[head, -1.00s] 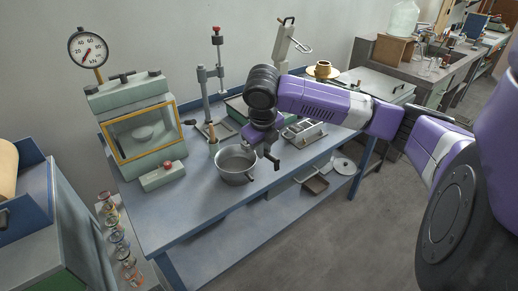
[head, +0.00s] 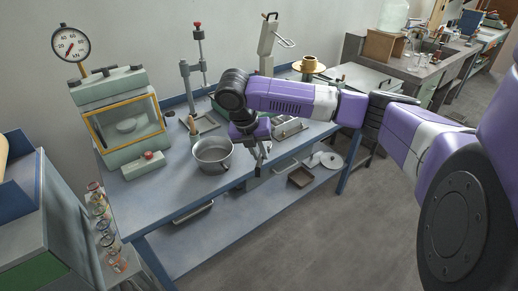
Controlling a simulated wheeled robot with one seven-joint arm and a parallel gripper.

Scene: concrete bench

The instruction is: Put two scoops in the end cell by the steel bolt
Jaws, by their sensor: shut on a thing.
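My gripper (head: 258,152) is shut at the right of a steel pot (head: 213,157), above the front edge of the blue bench (head: 180,195). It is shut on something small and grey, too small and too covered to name. A metal mould with cells (head: 290,128) lies on the bench behind and right of my gripper. My arm hides part of it. I cannot make out a steel bolt at either end, nor what is in the cells or the pot.
A green glass-fronted box (head: 122,118) with a dial gauge (head: 71,44) stands at the left. A stand (head: 187,85), a lever device (head: 268,42) and a brass-coloured part (head: 308,65) stand behind. Bench front left is clear.

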